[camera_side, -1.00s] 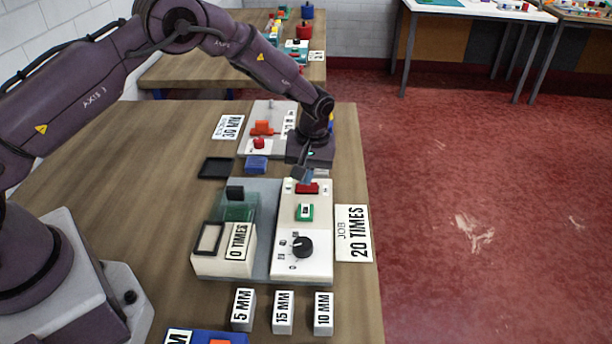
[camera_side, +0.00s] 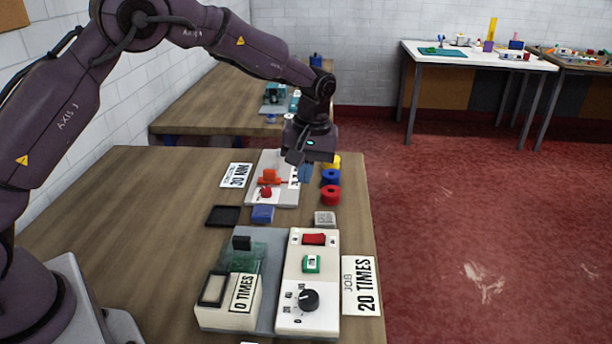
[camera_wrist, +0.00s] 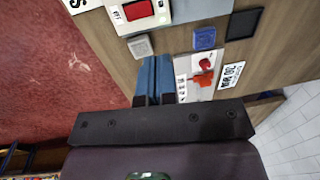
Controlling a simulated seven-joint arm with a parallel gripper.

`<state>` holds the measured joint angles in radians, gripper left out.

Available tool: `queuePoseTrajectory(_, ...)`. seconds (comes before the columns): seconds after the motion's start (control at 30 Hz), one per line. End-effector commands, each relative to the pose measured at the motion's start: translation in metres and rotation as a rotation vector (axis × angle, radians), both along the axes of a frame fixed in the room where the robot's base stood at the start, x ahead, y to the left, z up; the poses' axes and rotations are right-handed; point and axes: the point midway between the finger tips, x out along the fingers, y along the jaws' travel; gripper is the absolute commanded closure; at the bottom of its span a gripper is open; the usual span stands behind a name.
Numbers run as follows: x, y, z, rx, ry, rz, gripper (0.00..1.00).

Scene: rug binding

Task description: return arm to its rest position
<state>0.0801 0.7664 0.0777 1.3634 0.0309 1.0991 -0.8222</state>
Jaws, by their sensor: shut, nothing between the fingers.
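The arm is bent over the table from the left and touches nothing that I can see.
A control panel with a red switch (camera_side: 313,239), green button (camera_side: 311,264) and black knob (camera_side: 309,300) stands nearer. Red (camera_side: 330,195) and blue (camera_side: 330,177) spools stand right of my gripper. A grey block (camera_side: 325,219) and blue block (camera_side: 262,214) lie between.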

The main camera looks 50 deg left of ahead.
Motion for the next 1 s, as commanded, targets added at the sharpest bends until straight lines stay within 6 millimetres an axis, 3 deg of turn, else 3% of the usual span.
queuePoseTrajectory(0.27, 0.001, 0.0, -0.002, -0.007, 0.0, -0.074, 1.0)
queuePoseTrajectory(0.37, -0.019, 0.0, -0.014, -0.025, 0.05, -0.186, 1.0)
queuePoseTrajectory(0.67, -0.086, -0.002, 0.048, -0.076, -0.005, -0.465, 1.0)
queuePoseTrajectory(0.8, -0.126, -0.002, 0.083, -0.081, -0.072, -0.583, 1.0)
queuePoseTrajectory(1.0, -0.19, -0.002, 0.121, -0.058, -0.187, -0.723, 1.0)
